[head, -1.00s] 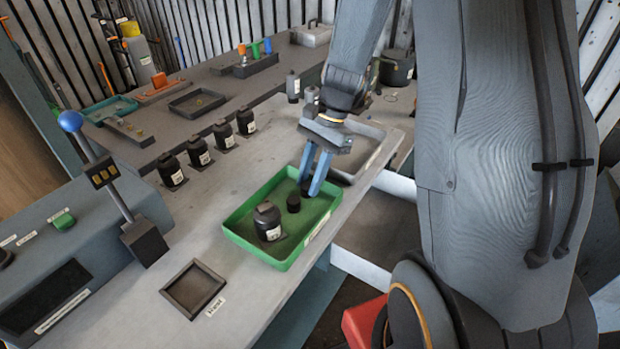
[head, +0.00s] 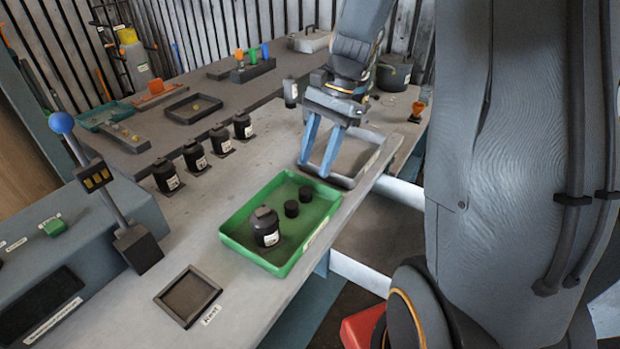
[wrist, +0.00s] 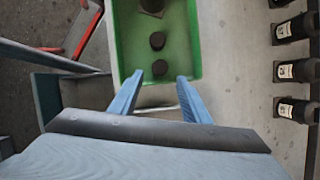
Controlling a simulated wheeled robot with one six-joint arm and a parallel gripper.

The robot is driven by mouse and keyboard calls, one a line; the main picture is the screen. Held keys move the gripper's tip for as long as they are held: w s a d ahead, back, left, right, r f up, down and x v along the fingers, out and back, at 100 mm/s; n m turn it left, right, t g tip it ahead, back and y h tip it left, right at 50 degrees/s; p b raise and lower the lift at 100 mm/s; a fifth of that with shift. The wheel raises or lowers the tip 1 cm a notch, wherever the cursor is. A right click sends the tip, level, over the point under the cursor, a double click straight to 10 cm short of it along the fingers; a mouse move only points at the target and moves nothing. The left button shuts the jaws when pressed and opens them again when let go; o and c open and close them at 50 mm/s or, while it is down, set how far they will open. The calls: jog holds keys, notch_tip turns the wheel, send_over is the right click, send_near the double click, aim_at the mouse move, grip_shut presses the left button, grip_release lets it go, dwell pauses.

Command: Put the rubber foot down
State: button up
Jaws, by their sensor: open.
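Two small black rubber feet lie in the green tray (head: 232,232): one foot (head: 306,195) near its far right end, the other foot (head: 291,209) just left of it. A larger black housing (head: 265,228) with a white label stands in the same tray. My gripper (head: 315,172) is open and empty, raised above the far end of the tray, apart from the feet. In the wrist view the blue fingers (wrist: 155,82) are spread, with one foot (wrist: 160,68) between and beyond them and the other foot (wrist: 157,41) farther up.
A grey tray (head: 345,180) lies behind the green one, partly under my gripper. Several labelled black housings (head: 194,155) stand in a row at the left. An empty square dark tray (head: 188,293) sits at the front. A blue-knobbed lever (head: 62,123) rises at the left.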

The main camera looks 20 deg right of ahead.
jog(key=shift+b+v, duration=0.35)
jog(key=shift+v, duration=2.25)
